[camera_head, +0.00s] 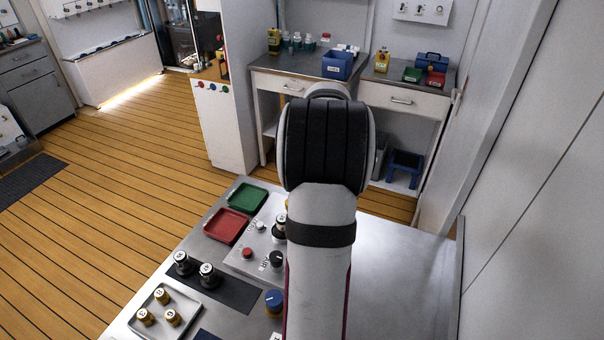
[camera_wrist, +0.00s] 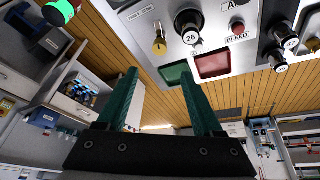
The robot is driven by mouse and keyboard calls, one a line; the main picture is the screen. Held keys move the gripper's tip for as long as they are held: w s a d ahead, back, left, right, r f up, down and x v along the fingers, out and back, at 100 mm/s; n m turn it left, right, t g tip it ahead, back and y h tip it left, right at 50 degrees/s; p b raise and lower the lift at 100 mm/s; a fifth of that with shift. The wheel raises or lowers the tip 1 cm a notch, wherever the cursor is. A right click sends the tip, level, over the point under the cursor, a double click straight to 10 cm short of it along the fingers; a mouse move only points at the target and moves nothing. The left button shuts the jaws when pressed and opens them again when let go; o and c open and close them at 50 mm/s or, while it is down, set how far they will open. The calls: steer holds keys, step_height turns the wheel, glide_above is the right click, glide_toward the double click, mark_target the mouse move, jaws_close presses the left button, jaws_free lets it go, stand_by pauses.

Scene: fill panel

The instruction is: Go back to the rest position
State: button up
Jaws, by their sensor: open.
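My gripper (camera_wrist: 158,68) shows in the wrist view with its two green fingers spread apart and nothing between them. The wrist view looks upside down, with the workbench at its top. In the head view my white and black arm stands over the workbench (camera_head: 405,275) and hides the gripper. The light panel (camera_head: 262,243) lies under and left of the arm. In the wrist view a black knob marked 26 (camera_wrist: 188,22) and a brass piece (camera_wrist: 160,45) are on the panel, beyond the fingertips and apart from them.
A green tray (camera_head: 246,197) and a red tray (camera_head: 228,226) lie beside the panel. Two black-based pieces stand on a dark mat (camera_head: 228,292). A metal tray (camera_head: 150,325) holds several brass pieces. A blue knob (camera_head: 274,302) is close to my arm. The workbench's right side is clear.

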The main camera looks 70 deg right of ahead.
steer(key=shift+v, duration=1)
steer(key=w+a+r+y, duration=0.25)
steer(key=w+a, duration=0.45)
steer(key=a, duration=0.7)
steer(key=a+r+g+y, duration=0.1)
steer(key=a, duration=1.7)
steer(key=s+a+f+g+y, duration=0.1)
steer(key=s+a+f+g, duration=0.1)
steer(key=s+a, duration=1.2)
steer(key=shift+a+f+n+g, duration=0.15)
steer(key=shift+a+n+g, duration=0.15)
steer(key=shift+a+g, duration=0.3)
